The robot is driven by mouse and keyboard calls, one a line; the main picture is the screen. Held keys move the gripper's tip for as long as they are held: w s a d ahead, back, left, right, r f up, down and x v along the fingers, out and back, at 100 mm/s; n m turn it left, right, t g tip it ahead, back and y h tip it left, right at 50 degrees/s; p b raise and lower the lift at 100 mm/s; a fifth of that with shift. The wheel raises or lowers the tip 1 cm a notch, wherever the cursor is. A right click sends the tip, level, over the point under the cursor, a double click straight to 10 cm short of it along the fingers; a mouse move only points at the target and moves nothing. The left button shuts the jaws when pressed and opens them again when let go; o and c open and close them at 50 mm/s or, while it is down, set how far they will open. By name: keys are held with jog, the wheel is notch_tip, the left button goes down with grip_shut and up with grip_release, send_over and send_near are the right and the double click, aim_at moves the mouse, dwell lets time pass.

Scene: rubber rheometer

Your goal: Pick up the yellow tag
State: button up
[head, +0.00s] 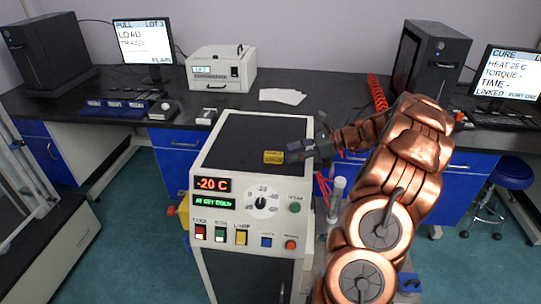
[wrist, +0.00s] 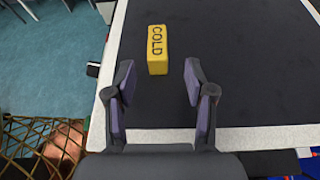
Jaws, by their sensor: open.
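The yellow tag (head: 273,157) is a small block lying on the black top of the white cabinet. In the wrist view the tag (wrist: 157,50) shows the word COLD and lies ahead of my fingertips, roughly centred between them. My gripper (head: 298,152) is just to the right of the tag in the head view. In the wrist view my gripper (wrist: 158,80) is open, with a finger on each side and nothing held. The tag appears just beyond the fingertips, apart from both fingers. I cannot tell the exact height of the fingers above the top.
The cabinet's black top (head: 245,135) is otherwise clear around the tag, with a pale rim (wrist: 255,137). Its front carries a -20 C display (head: 211,184), a dial and several buttons. A clear cylinder (head: 338,190) stands at its right. Behind are a bench, monitors and a white instrument (head: 221,70).

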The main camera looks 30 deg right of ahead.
aim_at(279, 154)
jog(key=shift+w+a+f, duration=0.25)
jog(key=shift+w+a, duration=0.15)
jog(key=shift+a, duration=0.15)
jog(key=x, duration=0.2)
jog(key=p+x, duration=0.1)
jog(key=x, duration=0.1)
jog(key=shift+a+r+p, duration=0.2)
jog(key=shift+r+p, duration=0.1)
jog(key=shift+r, duration=0.05)
jog(key=shift+w+a+f, duration=0.35)
jog(key=shift+w+a, duration=0.05)
grip_shut()
